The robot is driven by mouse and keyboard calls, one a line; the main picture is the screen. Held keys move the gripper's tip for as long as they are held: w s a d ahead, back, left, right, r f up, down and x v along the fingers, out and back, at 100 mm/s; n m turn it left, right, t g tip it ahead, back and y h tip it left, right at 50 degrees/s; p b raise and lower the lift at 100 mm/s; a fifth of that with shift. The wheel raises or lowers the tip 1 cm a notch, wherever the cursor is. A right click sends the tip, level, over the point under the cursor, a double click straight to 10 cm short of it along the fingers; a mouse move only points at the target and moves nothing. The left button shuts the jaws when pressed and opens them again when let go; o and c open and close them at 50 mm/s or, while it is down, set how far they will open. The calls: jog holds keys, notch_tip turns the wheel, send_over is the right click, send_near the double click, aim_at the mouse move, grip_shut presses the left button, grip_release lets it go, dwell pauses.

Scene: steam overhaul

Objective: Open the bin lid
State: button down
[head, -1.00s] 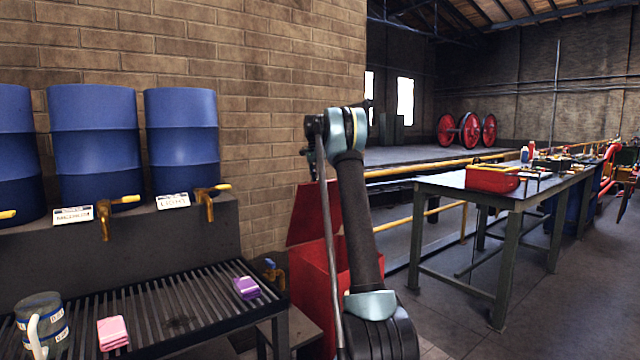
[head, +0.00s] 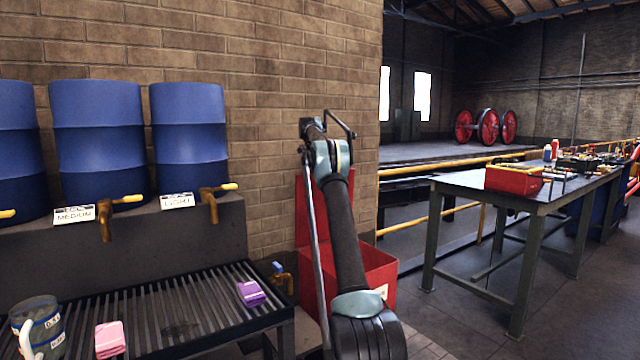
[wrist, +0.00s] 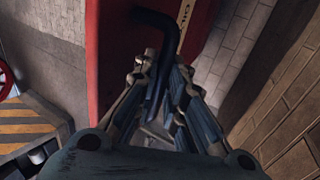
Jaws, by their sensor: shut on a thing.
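The red bin (head: 378,268) stands on the floor by the brick wall, partly hidden behind my arm. Its red lid (head: 307,215) is raised and looks about upright at the back of the bin, with the bin's opening showing. In the wrist view the lid (wrist: 118,55) fills the upper middle, with a black bent handle (wrist: 172,38) across it. My gripper (wrist: 160,78) is shut on the handle, which runs down between the fingertips. In the head view my gripper's fingers are mostly hidden at the top of my arm.
A dark slatted bench (head: 165,310) with a mug (head: 38,325), a pink cloth (head: 110,340) and a purple cloth (head: 251,293) is at left. Blue drums (head: 188,135) with taps stand above it. A metal table (head: 465,187) with a red toolbox (head: 513,178) is at right.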

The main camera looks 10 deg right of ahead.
jog(key=shift+w+a+r, duration=0.1)
jog(key=shift+a+r, duration=0.1)
jog(key=shift+a, duration=0.25)
jog(key=shift+a, duration=0.1)
jog(key=c, duration=1.7)
grip_release()
jog(key=shift+a, duration=0.15)
jog(key=shift+o, duration=0.2)
jog(key=shift+d, duration=0.3)
